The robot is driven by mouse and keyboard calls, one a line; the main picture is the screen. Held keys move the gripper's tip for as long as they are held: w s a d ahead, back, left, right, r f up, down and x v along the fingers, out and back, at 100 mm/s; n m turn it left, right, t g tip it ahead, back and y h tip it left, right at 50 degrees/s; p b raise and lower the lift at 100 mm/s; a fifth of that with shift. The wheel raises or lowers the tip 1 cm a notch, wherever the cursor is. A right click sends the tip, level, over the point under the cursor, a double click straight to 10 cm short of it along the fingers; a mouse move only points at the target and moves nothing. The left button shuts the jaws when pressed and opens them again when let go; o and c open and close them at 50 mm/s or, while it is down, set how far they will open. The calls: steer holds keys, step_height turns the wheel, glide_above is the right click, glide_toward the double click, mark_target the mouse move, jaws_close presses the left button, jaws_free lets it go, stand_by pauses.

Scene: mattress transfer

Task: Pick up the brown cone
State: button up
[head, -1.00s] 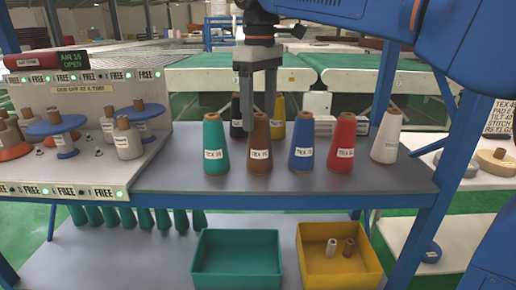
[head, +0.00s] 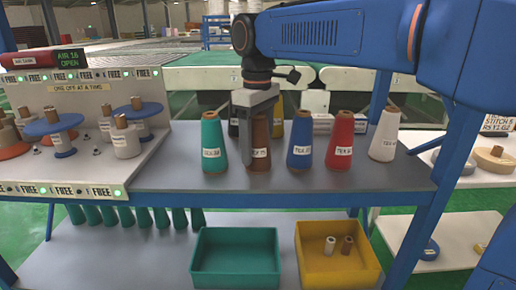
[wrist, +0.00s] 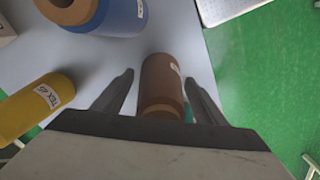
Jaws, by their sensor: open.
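The brown cone (head: 261,152) stands upright on the grey shelf, between the teal cone (head: 214,145) and the blue cone (head: 300,142). My gripper (head: 254,150) points down over it. One finger shows in front of the brown cone's left side; the other is hidden in the head view. In the wrist view the brown cone (wrist: 162,85) lies between the two open fingers of my gripper (wrist: 160,80), with a gap visible on each side.
A yellow cone (wrist: 37,107) and the blue cone (wrist: 105,15) are close by in the wrist view. Red (head: 340,142) and white (head: 384,135) cones stand to the right. Teal (head: 235,262) and yellow (head: 335,265) bins sit below. A spool rack (head: 85,120) is at the left.

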steer(key=c, duration=1.3)
steer(key=shift+r, duration=0.1)
